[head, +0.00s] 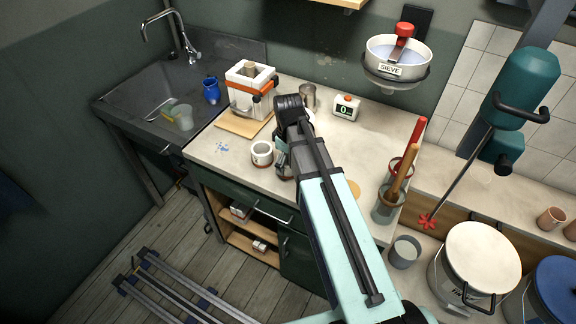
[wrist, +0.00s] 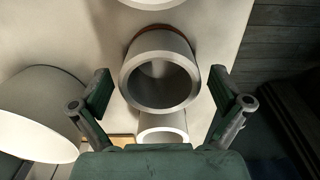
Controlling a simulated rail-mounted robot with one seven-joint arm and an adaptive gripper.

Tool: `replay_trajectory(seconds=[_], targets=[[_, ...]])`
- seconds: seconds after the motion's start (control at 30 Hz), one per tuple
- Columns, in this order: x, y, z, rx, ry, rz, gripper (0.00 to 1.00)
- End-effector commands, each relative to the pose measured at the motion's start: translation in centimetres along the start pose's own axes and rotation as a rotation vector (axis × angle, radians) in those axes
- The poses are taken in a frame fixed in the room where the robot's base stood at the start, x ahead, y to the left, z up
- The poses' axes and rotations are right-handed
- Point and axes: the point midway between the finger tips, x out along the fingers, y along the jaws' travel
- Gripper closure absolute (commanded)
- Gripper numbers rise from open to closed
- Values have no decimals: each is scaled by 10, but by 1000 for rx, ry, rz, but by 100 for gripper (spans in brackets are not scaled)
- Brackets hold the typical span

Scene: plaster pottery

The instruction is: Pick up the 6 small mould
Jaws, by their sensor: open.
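In the wrist view a grey-white hollow round mould (wrist: 187,52) lies between the spread fingers of my gripper (wrist: 160,91), with its open mouth facing the camera. A gap shows on each side, and a reddish-brown edge shows behind its rim. A smaller white ring (wrist: 176,118) shows just below it. My gripper is open and holds nothing. In the head view my gripper (head: 283,160) is low over the counter, right of a white round mould (head: 261,148), and my arm hides part of the counter there. No number is readable on the moulds.
A large pale round piece (wrist: 35,108) is close on the left in the wrist view. In the head view a white box (head: 239,103) stands behind, with a metal cup (head: 308,96) and timer (head: 346,107) beyond. Tool jars (head: 386,207) stand right. The counter's front edge is near.

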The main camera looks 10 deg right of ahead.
Motion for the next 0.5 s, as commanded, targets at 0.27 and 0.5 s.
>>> replay_trajectory(seconds=[0.27,0.5], targets=[[0,0,0,0,0,0,53],[0,0,0,0,0,0,72]])
